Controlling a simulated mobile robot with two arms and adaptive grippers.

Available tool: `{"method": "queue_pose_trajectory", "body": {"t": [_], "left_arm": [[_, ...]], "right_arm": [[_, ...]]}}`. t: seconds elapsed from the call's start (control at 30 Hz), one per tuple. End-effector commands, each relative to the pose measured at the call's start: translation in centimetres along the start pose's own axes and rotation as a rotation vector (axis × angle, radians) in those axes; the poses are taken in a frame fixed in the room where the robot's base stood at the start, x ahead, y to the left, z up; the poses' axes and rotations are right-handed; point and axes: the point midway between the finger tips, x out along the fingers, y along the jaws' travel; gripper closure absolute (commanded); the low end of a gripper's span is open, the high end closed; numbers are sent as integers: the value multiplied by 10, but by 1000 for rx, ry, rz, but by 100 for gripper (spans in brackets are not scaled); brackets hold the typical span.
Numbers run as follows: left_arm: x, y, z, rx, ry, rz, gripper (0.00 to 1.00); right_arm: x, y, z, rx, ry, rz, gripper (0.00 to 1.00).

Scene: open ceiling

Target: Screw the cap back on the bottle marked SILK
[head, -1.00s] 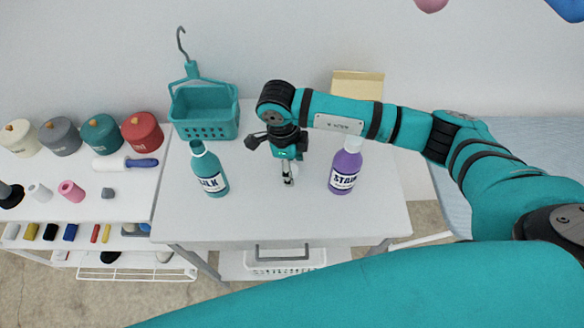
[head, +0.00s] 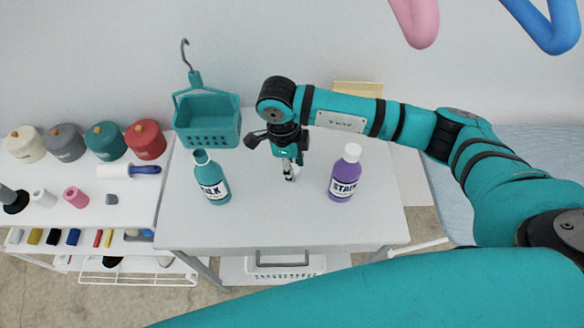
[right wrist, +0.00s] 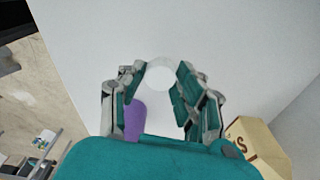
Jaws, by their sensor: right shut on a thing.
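The teal bottle (head: 211,182) stands upright left of centre on the white table; its label shows only partly, ending in LK. Its neck (head: 202,157) has no cap on it. A purple bottle (head: 341,182) with a white cap stands upright to the right; its label starts with STA. My right gripper (head: 289,173) points down between the two bottles, apart from both. In the right wrist view its fingers are shut on a pale round cap (right wrist: 160,74). The cap is hardly visible in the head view. My left gripper is not in view.
A teal basket (head: 207,138) with a hook stands behind the teal bottle. A side shelf at the left holds several lidded pots (head: 105,142) and a lint roller (head: 128,171). A cream box (head: 357,89) is behind my right arm. The table front is clear.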

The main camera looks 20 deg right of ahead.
Motion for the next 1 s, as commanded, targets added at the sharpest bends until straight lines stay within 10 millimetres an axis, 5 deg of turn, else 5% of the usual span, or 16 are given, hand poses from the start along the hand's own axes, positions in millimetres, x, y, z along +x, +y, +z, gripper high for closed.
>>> {"method": "queue_pose_trajectory", "body": {"t": [0.53,0.73,1.0], "left_arm": [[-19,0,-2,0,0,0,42],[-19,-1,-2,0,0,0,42],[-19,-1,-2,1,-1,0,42]], "right_arm": [[-14,133,20,-7,-2,2,80],[-16,154,23,-3,0,1,80],[-16,158,23,-1,1,0,80]]}}
